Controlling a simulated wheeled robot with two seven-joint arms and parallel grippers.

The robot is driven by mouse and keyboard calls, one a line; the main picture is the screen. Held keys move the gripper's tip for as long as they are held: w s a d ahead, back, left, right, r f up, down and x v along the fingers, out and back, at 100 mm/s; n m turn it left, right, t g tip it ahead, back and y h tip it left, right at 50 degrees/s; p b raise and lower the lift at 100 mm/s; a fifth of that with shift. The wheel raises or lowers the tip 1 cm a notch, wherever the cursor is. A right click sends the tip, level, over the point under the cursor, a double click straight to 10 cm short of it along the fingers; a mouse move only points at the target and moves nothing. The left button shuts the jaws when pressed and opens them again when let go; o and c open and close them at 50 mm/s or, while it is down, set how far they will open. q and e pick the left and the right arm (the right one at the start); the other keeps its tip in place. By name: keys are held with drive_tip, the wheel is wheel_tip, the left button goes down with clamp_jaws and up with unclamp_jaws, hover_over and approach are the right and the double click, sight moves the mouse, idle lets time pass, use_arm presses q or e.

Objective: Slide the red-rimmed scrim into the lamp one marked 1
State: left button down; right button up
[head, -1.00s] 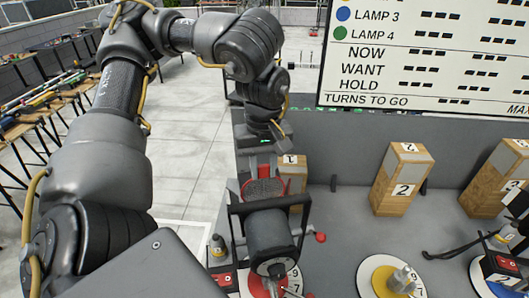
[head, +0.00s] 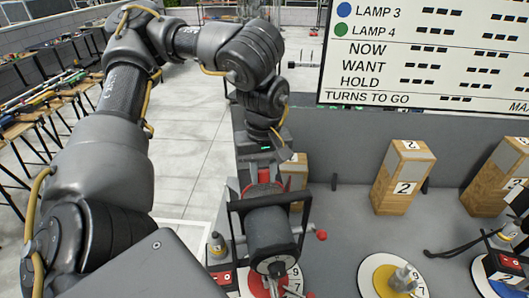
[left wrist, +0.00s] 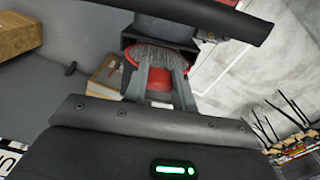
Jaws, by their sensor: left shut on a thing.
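The red-rimmed scrim (left wrist: 156,78) shows in the left wrist view as a mesh disc with a red rim. My left gripper (left wrist: 160,72) is shut on it, with one finger on each side. In the head view, my left gripper (head: 263,170) is just behind lamp one (head: 270,232), a dark grey drum in a black yoke. Only part of the scrim's red rim (head: 264,176) shows there. The scrim is close to the lamp's far end; I cannot tell whether it is in the holder. My right gripper is not in view.
A wooden block marked 1 (head: 296,171) stands close behind lamp one. Block 2 (head: 403,178) and block 3 (head: 500,182) stand farther right. A yellow dial (head: 378,278) and a red switch box (head: 505,262) are at the front right. A board (head: 430,55) stands behind.

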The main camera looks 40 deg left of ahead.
sight(263, 183)
use_arm(q)
drive_tip(key=shift+f, duration=0.2)
drive_tip(key=shift+f+b, duration=1)
drive_tip(key=shift+f, duration=0.5)
drive_tip(key=shift+f+b, duration=0.7)
drive_tip(key=shift+f, duration=0.3)
drive_tip(key=c, duration=0.7)
unclamp_jaws()
drive_tip(key=shift+r, duration=0.15)
